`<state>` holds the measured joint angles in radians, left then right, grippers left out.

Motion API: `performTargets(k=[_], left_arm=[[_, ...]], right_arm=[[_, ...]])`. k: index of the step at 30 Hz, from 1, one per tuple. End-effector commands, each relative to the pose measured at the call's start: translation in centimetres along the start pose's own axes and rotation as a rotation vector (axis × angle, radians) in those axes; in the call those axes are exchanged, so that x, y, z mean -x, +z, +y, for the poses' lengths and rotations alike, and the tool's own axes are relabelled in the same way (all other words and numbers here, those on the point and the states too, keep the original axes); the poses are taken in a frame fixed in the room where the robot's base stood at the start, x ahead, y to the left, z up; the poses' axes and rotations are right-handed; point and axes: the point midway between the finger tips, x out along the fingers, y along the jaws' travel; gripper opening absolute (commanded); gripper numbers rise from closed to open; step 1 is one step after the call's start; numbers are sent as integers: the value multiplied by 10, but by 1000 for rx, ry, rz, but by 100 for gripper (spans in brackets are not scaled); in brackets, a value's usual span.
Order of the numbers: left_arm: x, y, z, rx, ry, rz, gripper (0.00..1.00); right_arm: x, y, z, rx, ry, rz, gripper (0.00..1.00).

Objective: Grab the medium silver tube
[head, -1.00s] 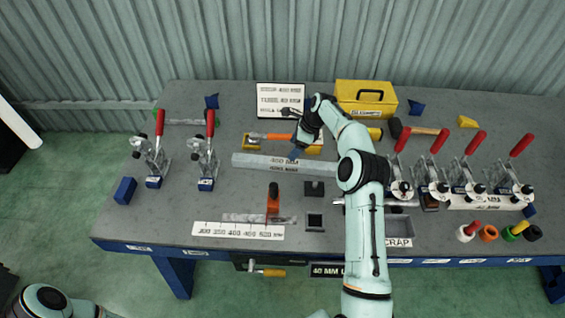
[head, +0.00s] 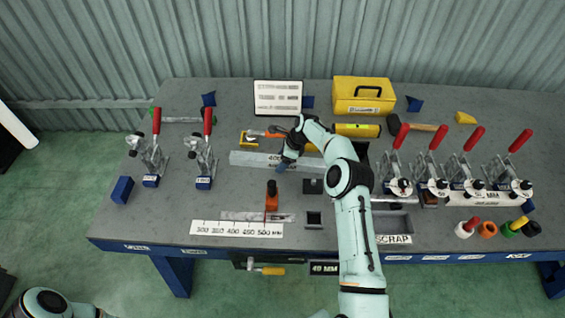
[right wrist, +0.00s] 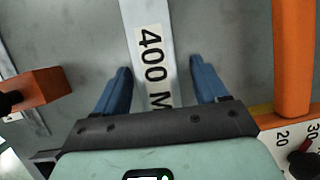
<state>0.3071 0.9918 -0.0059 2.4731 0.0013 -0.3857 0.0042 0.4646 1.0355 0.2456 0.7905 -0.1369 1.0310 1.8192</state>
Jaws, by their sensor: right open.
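A flat silver tube (head: 248,159) labelled 400 MM lies across the middle of the grey workbench. In the right wrist view the tube (right wrist: 143,18) runs up from between the blue fingers. My right gripper (head: 284,166) is over the tube's right part in the head view. It is open, with one finger (right wrist: 118,92) on each side of the tube and visible gaps between. Whether the fingertips are below the tube's top is unclear. Another thin silver piece (head: 245,215) lies by the ruler. My left gripper is out of view.
An orange-handled tool on a yellow holder (head: 250,138) sits just behind the tube. An orange stop (head: 272,200) stands in front, beside the ruler (head: 237,229). Red-handled clamps (head: 205,160) stand at left, with several more at right. A yellow toolbox (head: 364,96) is at the back.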

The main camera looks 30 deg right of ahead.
Motion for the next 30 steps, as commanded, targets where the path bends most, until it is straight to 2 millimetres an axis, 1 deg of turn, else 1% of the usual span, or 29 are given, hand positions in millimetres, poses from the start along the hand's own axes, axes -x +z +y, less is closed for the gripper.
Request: performTargets(k=[1, 2, 3, 5, 6, 7, 17, 20, 23, 26, 29, 30], left_arm=[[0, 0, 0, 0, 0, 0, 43], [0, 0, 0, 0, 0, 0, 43], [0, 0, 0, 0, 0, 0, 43], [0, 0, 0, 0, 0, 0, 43], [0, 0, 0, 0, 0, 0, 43], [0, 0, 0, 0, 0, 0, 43], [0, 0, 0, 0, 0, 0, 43], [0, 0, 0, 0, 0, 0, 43], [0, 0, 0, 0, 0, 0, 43], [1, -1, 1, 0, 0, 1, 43], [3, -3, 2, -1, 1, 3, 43], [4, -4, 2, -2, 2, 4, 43]], right_arm=[[0, 0, 0, 0, 1, 1, 66], [0, 0, 0, 0, 1, 1, 56], [0, 0, 0, 0, 1, 1, 43], [0, -1, 0, 0, 1, 1, 24], [0, -1, 0, 0, 1, 1, 10], [0, -1, 0, 0, 1, 1, 1], [3, 1, -1, 1, -3, -1, 0], [6, 3, -1, 1, -4, -1, 0], [14, 6, -1, 2, -4, -1, 0], [26, 11, -2, 2, -6, -2, 0], [44, 19, -2, 3, -6, -3, 0], [54, 23, -2, 4, -8, -3, 0]])
